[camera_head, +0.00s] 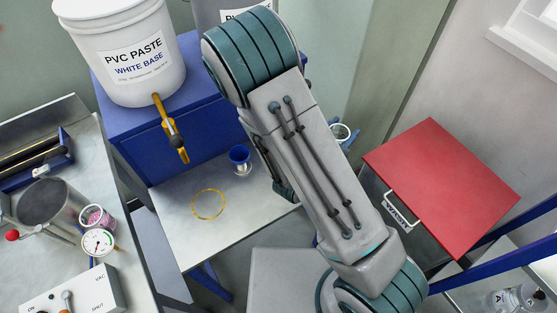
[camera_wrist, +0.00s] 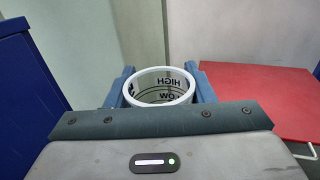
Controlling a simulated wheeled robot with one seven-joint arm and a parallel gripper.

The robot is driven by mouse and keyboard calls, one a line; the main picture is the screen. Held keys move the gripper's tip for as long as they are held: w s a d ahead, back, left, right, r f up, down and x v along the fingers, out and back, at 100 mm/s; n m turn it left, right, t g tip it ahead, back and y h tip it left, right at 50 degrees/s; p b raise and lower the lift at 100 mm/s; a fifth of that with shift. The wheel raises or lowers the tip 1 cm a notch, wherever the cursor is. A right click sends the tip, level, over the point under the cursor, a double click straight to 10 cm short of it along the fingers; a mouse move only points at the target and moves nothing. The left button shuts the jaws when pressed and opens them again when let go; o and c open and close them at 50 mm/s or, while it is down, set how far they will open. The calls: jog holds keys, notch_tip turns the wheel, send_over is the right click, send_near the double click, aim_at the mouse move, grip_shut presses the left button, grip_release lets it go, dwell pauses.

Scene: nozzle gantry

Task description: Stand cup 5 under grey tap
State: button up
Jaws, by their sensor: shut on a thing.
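My gripper (camera_wrist: 161,88) is shut on a white-rimmed cup (camera_wrist: 161,98), one finger on each side. The cup has dark HIGH and LOW lettering inside and looks upright; I cannot read a number on it. A grey bucket (camera_head: 207,12) stands at the back, partly hidden by my arm; no grey tap shows. A yellow ring (camera_head: 194,204) is marked on the pale shelf (camera_head: 242,222) below the yellow tap (camera_head: 170,130).
The white PVC paste bucket (camera_head: 130,55) sits on a blue cabinet (camera_head: 125,130). A bench with a gauge (camera_head: 97,242) and control box (camera_head: 70,295) is at left.

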jog(key=w+a+f+b, duration=0.1)
jog(key=a+f+b, duration=0.1)
jog(key=a, duration=0.1)
jog(key=w+a+f+b, duration=0.1)
jog(key=a+f+b, duration=0.1)
jog(key=a, duration=0.2)
jog(key=w+a+f+b, duration=0.1)
jog(key=a+f+b, duration=0.1)
jog(key=a+f, duration=0.1)
jog(key=shift+w+a, duration=0.1)
jog(key=shift+a, duration=0.65)
jog(key=shift+f+b, duration=1.6)
jog(key=shift+f, duration=0.35)
jog(key=shift+f, duration=0.15)
jog(key=o, duration=1)
jog(key=shift+o, duration=0.2)
jog(key=shift+r, duration=0.2)
jog(key=b+v, duration=0.1)
jog(key=v, duration=1.1)
